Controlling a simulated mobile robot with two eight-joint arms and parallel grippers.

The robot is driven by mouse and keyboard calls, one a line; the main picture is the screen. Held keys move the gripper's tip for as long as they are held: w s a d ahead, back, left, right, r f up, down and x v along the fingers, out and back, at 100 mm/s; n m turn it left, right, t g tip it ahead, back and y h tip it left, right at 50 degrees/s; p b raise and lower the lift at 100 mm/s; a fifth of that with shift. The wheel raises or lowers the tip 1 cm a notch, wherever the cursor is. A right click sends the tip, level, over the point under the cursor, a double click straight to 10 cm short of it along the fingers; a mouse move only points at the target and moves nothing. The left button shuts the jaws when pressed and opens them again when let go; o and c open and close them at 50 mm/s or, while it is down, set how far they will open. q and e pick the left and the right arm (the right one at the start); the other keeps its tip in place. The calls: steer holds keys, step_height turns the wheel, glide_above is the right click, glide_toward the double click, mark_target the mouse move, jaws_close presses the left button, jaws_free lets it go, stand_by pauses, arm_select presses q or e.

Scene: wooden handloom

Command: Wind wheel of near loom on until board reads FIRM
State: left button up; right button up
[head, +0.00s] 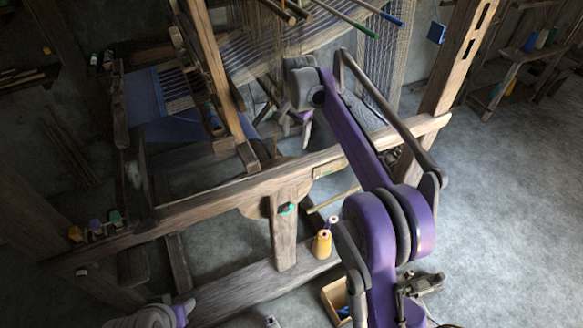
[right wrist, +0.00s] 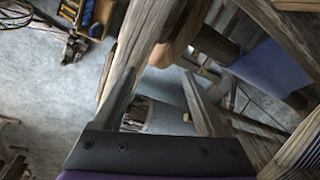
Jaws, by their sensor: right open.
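The near loom's wooden side rail (head: 215,184) crosses the middle of the head view. A rounded wooden piece, apparently the wheel (head: 254,206), shows behind the rail and post, mostly hidden. My right gripper (head: 303,133) hangs beyond the rail, among the loom's timbers. In the right wrist view its two fingers (right wrist: 160,104) are spread, with nothing held between them.
Small coloured items (head: 97,229) sit at the rail's left end. Blue cloth (head: 145,97) lies beyond. Floor (head: 490,210) at right is clear.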

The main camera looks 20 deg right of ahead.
steer(key=w+f+m, duration=0.1)
steer(key=w+f, duration=0.1)
steer(key=f, duration=0.1)
steer(key=w+f+m+g, duration=0.1)
steer(key=w+f+m, duration=0.1)
steer(key=f, duration=0.1)
steer(key=w+f+m, duration=0.1)
steer(key=w+f, duration=0.1)
steer(key=f, duration=0.1)
steer(key=shift+d+f+g, duration=0.2)
steer(key=shift+f+g, duration=0.1)
steer(key=shift+f, duration=0.05)
steer(key=shift+f+m, duration=0.25)
steer(key=shift+m, duration=0.05)
step_height(320, 180, down, 10)
steer(key=b, duration=0.3)
steer(key=shift+f+b, duration=0.3)
steer(key=shift+f, duration=0.1)
jaws_close()
